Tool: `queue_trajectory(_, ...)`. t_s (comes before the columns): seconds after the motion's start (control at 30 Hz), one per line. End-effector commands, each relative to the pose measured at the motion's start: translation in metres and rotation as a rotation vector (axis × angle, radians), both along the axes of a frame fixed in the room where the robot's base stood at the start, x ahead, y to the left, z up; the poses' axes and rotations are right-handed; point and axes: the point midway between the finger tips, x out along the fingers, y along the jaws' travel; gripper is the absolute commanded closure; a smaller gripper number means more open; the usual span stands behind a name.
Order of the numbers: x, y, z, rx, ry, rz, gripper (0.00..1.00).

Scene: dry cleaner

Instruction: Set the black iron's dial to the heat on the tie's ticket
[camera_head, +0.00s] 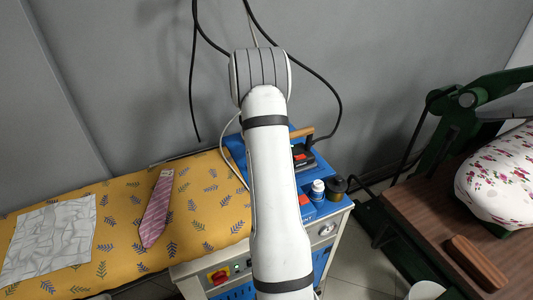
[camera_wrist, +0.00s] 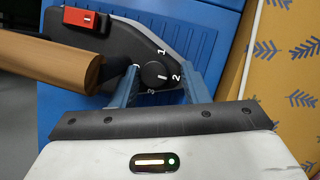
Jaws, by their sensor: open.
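The black iron (camera_head: 304,158) stands on the blue top at the right end of the ironing table, partly hidden by my arm. In the wrist view its round black dial (camera_wrist: 154,74) has the numbers 1, 2 and 3 around it. A short white mark on the dial's right part seems to lie toward 2. My gripper (camera_wrist: 158,70) is open, its blue-grey fingers on either side of the dial; I cannot tell whether they touch it. The pink tie (camera_head: 157,210) lies on the yellow cover. A pale patch at its upper end may be the ticket; no heat is readable.
The iron's wooden handle (camera_wrist: 45,62) and a red part (camera_wrist: 84,19) are close to the left finger. A crumpled grey-white cloth (camera_head: 50,238) lies left. A press (camera_head: 465,100) stands right.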

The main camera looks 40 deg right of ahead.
Motion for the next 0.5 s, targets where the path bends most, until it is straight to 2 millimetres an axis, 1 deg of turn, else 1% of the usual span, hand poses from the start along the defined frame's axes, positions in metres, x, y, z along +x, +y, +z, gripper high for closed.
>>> queue_trajectory(0.03,-0.0002,-0.0028,0.0013,-0.005,-0.002,0.000,0.51)
queue_trajectory(0.17,-0.0003,-0.0029,0.0016,-0.006,-0.002,0.014,0.51)
queue_trajectory(0.27,-0.0005,-0.0022,0.0019,-0.006,-0.002,0.068,0.51)
queue_trajectory(0.37,-0.0007,-0.0008,0.0016,-0.006,-0.003,0.181,0.51)
queue_trajectory(0.5,-0.0007,0.0016,0.0020,-0.007,-0.006,0.410,0.51)
